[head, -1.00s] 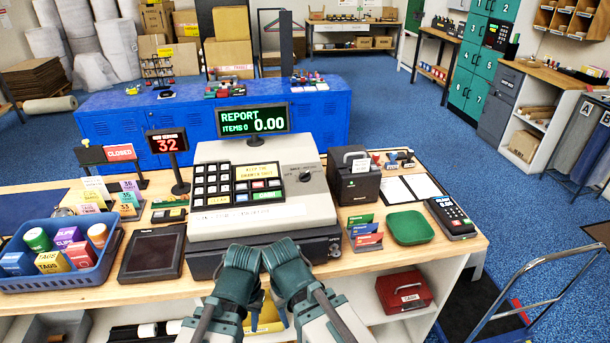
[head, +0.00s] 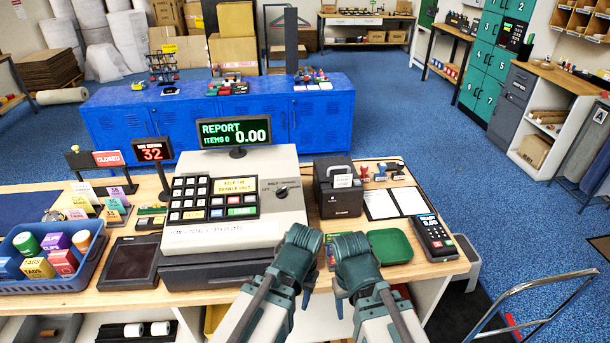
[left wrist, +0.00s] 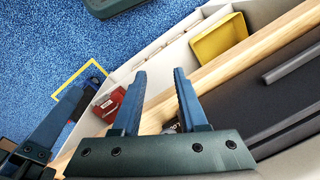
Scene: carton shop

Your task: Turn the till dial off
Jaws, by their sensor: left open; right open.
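The till (head: 245,205) stands on the wooden counter, with a keypad at its left and a dark round dial (head: 281,191) on the right of its sloped top. The till display (head: 236,133) reads REPORT, ITEMS 0 and 0.00. The dial's small labels are too small to read surely. My left gripper (head: 299,240) is in front of the till's right front corner, apart from the dial. In the left wrist view its two fingers (left wrist: 160,95) are spread with nothing between them. My right gripper (head: 354,243) is beside it, in front of the green tray; it is open.
A black box printer (head: 338,190) stands right of the till. A green tray (head: 390,246) and a card terminal (head: 434,238) sit further right. A blue basket (head: 50,255) of small boxes is at the left. A cart handle (head: 540,300) is at lower right.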

